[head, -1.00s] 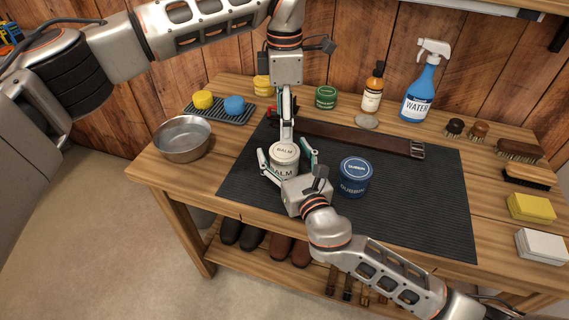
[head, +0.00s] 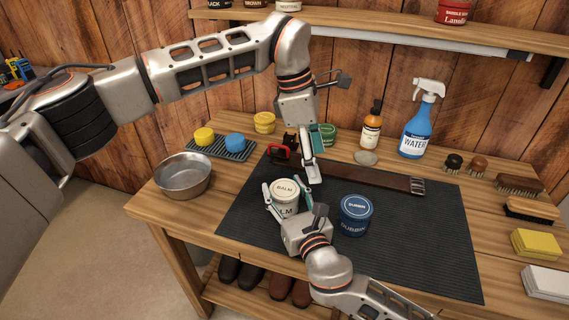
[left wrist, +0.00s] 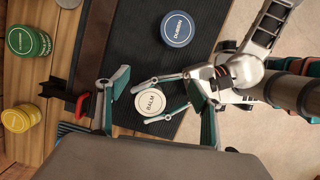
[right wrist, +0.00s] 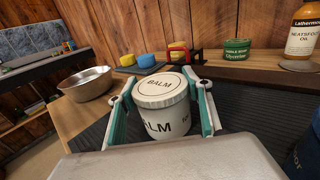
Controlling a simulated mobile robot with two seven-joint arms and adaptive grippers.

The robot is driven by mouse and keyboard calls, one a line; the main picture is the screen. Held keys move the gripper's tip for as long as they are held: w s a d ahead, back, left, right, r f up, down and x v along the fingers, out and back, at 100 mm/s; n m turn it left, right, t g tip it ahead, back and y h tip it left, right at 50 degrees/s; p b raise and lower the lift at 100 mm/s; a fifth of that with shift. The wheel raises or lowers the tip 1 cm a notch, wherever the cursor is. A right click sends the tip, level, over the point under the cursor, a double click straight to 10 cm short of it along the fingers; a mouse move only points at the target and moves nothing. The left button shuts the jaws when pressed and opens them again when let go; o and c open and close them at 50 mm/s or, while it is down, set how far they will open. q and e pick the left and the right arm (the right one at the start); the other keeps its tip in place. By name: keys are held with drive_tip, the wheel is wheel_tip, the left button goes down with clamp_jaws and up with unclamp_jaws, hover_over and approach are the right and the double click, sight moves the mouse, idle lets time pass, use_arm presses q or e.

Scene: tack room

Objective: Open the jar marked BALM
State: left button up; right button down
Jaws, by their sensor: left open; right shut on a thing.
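The white jar marked BALM (head: 287,209) stands upright on the dark mat, its white lid (right wrist: 159,90) on top. My right gripper (head: 285,194) is shut on the jar, one finger on each side of its body, as the right wrist view shows. My left gripper (head: 316,160) is open and empty, behind and to the right of the jar in the head view. In the left wrist view the BALM lid (left wrist: 150,102) shows between and beyond its spread fingers.
A blue DUBBIN tin (head: 355,216) stands just right of the jar. A leather strap (head: 375,178) lies behind, near a green tin (right wrist: 236,50) and an oil bottle (head: 371,130). A metal bowl (head: 183,177) is at left. The mat's (head: 420,250) right part is clear.

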use_arm(q)
drive_tip(key=d+r+m+h, duration=0.3)
drive_tip(key=d+r+h, duration=0.8)
drive_tip(key=d+r, duration=0.6)
drive_tip(key=w+r+n+t+h, duration=0.4)
drive_tip(key=w+r+t, duration=0.1)
drive_tip(key=w+r, duration=0.3)
drive_tip(key=w+a+r+n+t+y, duration=0.1)
drive_tip(key=w+a+n+t+y, duration=0.25)
drive_tip(key=w+n+t, duration=0.45)
drive_tip(key=w+a+f+n+y, duration=0.4)
drive_tip(key=w+a+f+y, duration=0.2)
drive_tip(key=a+f, duration=0.1)
drive_tip(key=m+g+y, duration=0.6)
drive_tip(key=g+y, duration=0.3)
drive_tip(key=g, duration=0.3)
approach(285, 189)
drive_tip(key=shift+w+a, duration=0.2)
drive_tip(key=shift+w, duration=0.05)
drive_tip(key=shift+f, duration=4)
